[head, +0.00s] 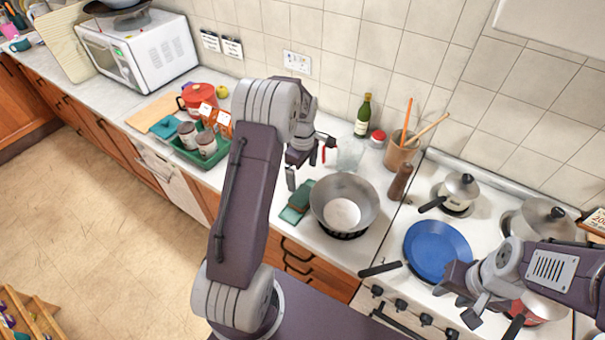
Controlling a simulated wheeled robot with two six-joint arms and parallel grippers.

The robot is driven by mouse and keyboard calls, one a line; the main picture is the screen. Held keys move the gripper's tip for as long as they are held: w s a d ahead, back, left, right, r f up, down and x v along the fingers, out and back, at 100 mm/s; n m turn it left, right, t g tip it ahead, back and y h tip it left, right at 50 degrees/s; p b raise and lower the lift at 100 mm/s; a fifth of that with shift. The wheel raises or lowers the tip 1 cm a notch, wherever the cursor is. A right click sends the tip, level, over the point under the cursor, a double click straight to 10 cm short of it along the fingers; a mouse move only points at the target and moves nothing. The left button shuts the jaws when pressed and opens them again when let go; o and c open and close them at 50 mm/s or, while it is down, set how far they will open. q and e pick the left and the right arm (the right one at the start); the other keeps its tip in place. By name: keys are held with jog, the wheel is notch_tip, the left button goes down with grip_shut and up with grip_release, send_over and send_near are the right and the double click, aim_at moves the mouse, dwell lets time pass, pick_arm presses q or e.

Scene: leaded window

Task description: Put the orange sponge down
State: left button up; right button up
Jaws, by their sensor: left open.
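I cannot make out an orange sponge in the head view. My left gripper (309,168) is open above the counter, up and left of the metal pot, with nothing seen between its fingers. A folded green cloth or pad (297,201) lies on the counter below it, against the left side of the metal pot (344,203). My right gripper (490,318) is over the stove at the lower right, near the blue pan; its fingers are partly hidden and I cannot tell its opening.
The blue frying pan (438,251) and a lidded saucepan (460,190) are on the stove (420,310). A utensil pot (401,151), green bottle (363,115) and glass (350,154) stand behind the metal pot. A green tray (187,153) holds jars at the left.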

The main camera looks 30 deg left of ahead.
pick_arm(q)
jog(key=s+d+r+m+t, duration=0.1)
jog(key=s+d+r+m, duration=0.2)
jog(key=s+d+m, duration=0.45)
jog(key=s+d+r+m, duration=0.2)
jog(key=s+d+m, duration=0.2)
jog(key=s+m, duration=0.6)
notch_tip(320, 180, down, 8)
jog(key=b, duration=0.7)
jog(key=shift+s+a+b, duration=0.25)
jog(key=shift+s+b, duration=0.15)
jog(key=shift+n, duration=0.25)
